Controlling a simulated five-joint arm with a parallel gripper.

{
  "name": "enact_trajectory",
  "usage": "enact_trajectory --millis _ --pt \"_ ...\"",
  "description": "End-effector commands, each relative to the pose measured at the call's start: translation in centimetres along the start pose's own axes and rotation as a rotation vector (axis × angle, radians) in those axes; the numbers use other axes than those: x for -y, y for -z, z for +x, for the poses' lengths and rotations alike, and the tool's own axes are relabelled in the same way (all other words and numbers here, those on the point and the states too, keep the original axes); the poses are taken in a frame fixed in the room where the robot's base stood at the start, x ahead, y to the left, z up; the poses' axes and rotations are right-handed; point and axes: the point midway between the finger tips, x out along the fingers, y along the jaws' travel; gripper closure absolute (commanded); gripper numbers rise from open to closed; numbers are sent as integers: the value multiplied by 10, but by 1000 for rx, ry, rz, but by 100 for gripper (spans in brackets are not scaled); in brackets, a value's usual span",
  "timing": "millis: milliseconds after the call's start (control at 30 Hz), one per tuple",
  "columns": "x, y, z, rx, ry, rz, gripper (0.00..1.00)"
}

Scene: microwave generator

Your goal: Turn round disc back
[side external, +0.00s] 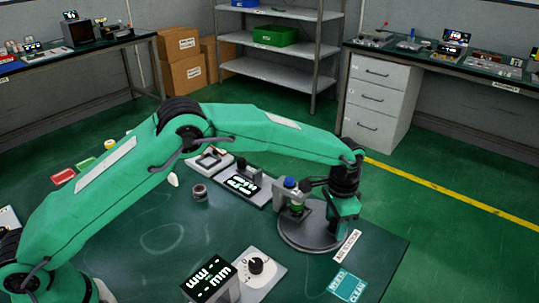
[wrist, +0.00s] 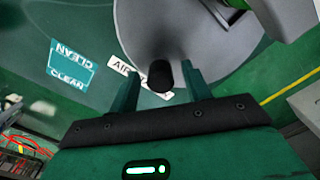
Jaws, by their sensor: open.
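The round disc (side external: 302,238) is a flat grey plate near the right end of the green table. It also fills the upper middle of the wrist view (wrist: 150,28). A short black peg (wrist: 160,73) stands out near the disc's edge. My gripper (side external: 333,224) is low over the disc's right side. In the wrist view, my gripper's two green fingers are apart, one on each side of the black peg. I cannot tell whether either finger touches it. In the side view my gripper hides the peg and part of the disc's rim.
A small device with a blue top (side external: 290,184) stands at the disc's back left. A white label (side external: 347,246) and a teal CLEAN card (side external: 347,286) lie in front of it. A dial box (side external: 256,266) and a display (side external: 212,279) stand at front left.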

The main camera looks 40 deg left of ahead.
Motion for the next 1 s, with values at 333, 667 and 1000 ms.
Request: enact_trajectory --millis 333,667,1000 --pt "0 0 10 -1 0 0 52" --pt "0 0 9 -1 0 0 95" --pt "0 0 9 -1 0 -7 100"
